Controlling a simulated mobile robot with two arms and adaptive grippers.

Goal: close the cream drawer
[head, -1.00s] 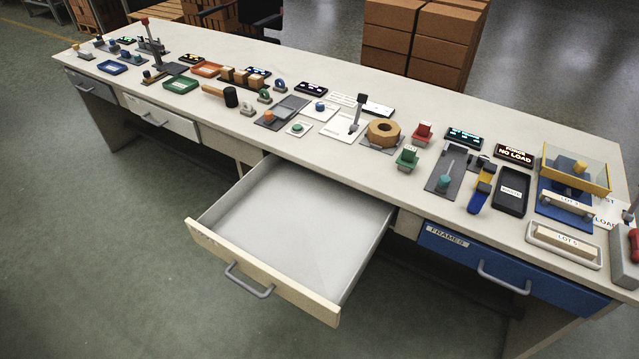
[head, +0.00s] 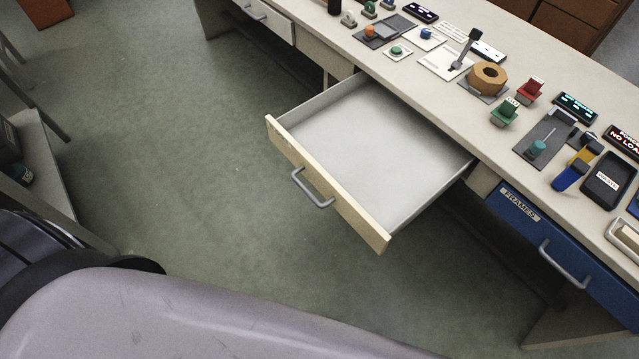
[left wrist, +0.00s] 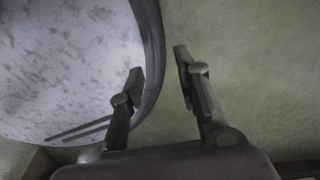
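The cream drawer (head: 325,190) is pulled far out of the long workbench in the head view. Its inside is empty and pale grey, and a grey bar handle (head: 312,188) is on its cream front. My left gripper (left wrist: 163,72) shows in the left wrist view with its two fingers spread apart and nothing between them. Green floor lies beyond the fingers. The drawer is not recognisable in the left wrist view. Neither gripper shows in the head view.
A blue drawer (head: 545,243) labelled FRAMES sits right of the cream one. A white drawer (head: 265,18) is at the upper left. The bench top (head: 440,100) carries several devices and trays. Green floor (head: 170,150) is open before the drawer. A grey shelf (head: 45,165) stands at left.

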